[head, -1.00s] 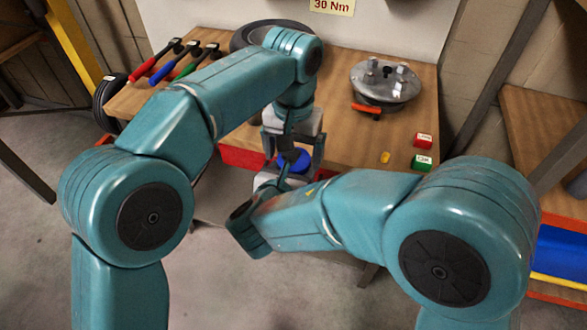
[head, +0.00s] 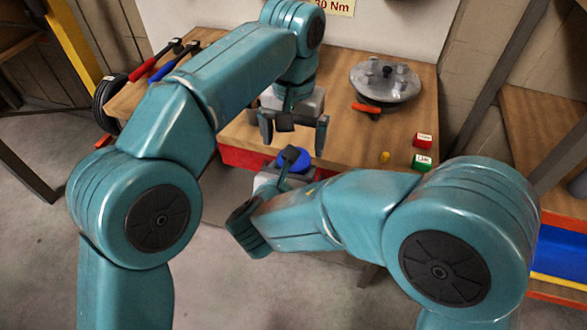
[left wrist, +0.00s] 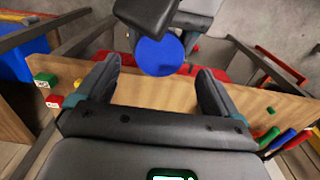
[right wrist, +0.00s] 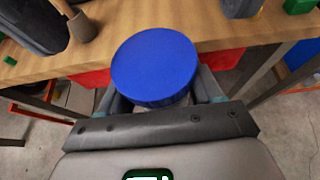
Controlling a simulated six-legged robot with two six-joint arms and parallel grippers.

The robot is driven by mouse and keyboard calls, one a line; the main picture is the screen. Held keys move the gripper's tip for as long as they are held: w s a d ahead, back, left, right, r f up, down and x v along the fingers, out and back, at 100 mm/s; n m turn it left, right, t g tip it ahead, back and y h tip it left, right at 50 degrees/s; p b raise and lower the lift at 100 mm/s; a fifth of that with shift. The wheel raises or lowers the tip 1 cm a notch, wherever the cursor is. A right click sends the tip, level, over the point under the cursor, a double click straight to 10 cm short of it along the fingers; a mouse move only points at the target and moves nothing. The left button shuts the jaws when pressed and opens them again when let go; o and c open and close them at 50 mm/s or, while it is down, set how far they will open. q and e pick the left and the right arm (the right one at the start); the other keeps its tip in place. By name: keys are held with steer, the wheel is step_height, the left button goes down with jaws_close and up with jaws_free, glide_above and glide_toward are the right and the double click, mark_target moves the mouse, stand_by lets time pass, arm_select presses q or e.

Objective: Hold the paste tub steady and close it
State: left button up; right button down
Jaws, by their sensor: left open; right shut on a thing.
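The paste tub with its blue lid (right wrist: 155,65) is between the fingers of my right gripper (right wrist: 160,98), which is shut on it. The lid sits level on top in the right wrist view; whether it is fully tight I cannot tell. The blue lid also shows in the head view (head: 291,160) and in the left wrist view (left wrist: 160,55). The tub's body is mostly hidden by the fingers and the lid. My left gripper (head: 293,135) is open and empty, above and apart from the lid; its spread fingers also show in the left wrist view (left wrist: 158,90).
The wooden bench (head: 340,130) has a red front edge close to the tub. On it are a metal hub disc (head: 386,82), a red box (head: 423,140), a green box (head: 421,161), a small yellow piece (head: 385,157) and coloured-handled tools (head: 160,62).

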arm_select(q)
steer(key=shift+r, duration=0.25)
steer(key=shift+c, duration=0.4)
steer(key=shift+r, duration=1.75)
steer(key=shift+f, duration=4.05)
